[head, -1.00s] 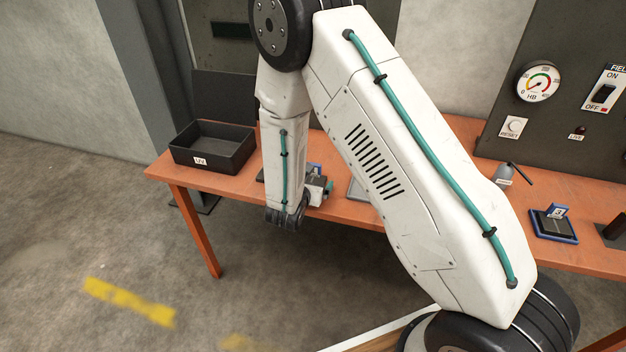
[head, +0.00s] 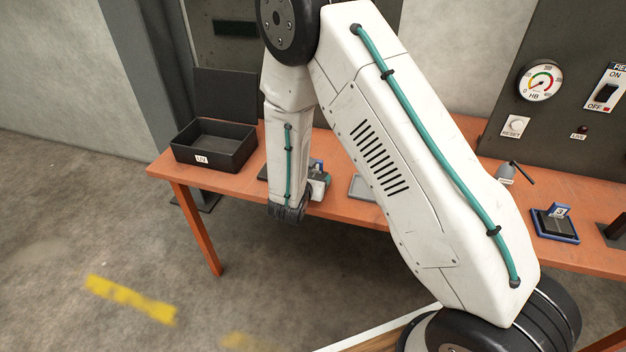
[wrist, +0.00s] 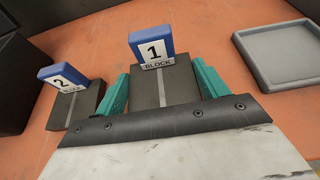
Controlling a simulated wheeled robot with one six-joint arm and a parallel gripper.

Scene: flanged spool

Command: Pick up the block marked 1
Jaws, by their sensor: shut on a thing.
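The block marked 1 (wrist: 161,89) is dark grey with a pale stripe, and a blue plate reading "1 BLOCK" stands at its far end in the wrist view. My gripper (wrist: 160,82) has its teal fingers on both sides of this block and is shut on it. I cannot tell whether the block is clear of the table. In the head view my gripper (head: 318,183) is small and mostly behind my forearm, so the block is largely hidden there.
A block marked 2 (wrist: 73,108) stands close on the left, and an empty grey tray (wrist: 281,56) lies on the right. On the orange table (head: 240,188) are a black bin (head: 213,147) and, far right, a block marked 3 (head: 555,226).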

